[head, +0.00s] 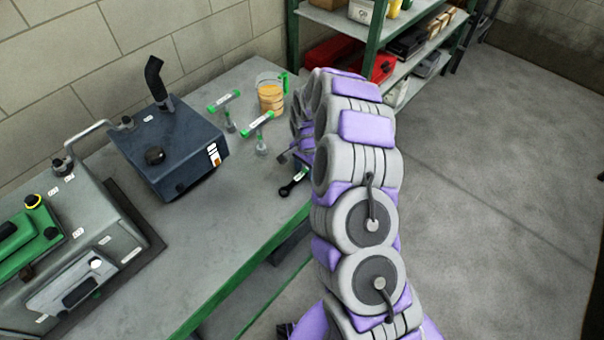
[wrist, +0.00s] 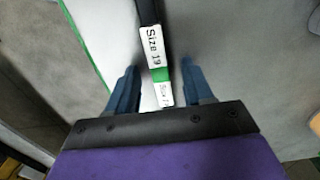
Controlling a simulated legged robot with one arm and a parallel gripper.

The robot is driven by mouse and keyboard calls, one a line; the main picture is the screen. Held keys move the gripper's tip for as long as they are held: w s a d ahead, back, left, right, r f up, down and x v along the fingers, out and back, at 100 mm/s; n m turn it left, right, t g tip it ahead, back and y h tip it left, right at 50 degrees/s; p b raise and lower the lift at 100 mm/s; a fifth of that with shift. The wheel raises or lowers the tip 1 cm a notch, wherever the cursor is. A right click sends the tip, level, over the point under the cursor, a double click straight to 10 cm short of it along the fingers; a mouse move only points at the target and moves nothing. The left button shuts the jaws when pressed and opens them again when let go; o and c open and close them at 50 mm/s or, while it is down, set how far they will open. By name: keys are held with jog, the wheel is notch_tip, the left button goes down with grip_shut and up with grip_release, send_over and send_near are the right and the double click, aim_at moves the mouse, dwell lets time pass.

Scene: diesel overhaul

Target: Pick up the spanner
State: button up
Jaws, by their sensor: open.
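The spanner (head: 289,187) lies near the right edge of the bench in the head view. Its dark ring end and part of a green-and-white tag show; the rest is hidden behind my arm. In the wrist view the spanner (wrist: 151,45) runs down the picture between the fingers, with a white "Size 19" label and a green band. My gripper (wrist: 160,73) is open, with one blue finger on each side of the spanner and visible gaps. I cannot tell its height above the bench.
The grey bench (head: 235,215) has green edging. On it stand two green-topped T-shaped tools (head: 258,125) (head: 224,101), a jar of orange liquid (head: 271,95), a dark blue tank (head: 170,150) and a grey-green machine (head: 75,245). Shelving (head: 345,20) stands behind; open floor (head: 490,190) lies right.

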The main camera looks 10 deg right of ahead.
jog(key=shift+d, duration=0.9)
jog(key=a, duration=0.3)
jog(key=shift+a, duration=0.35)
jog(key=c, duration=0.7)
jog(key=shift+d, duration=0.1)
jog(key=shift+c, duration=0.7)
jog(key=shift+d, duration=1.5)
grip_shut()
jog(key=shift+a, duration=0.15)
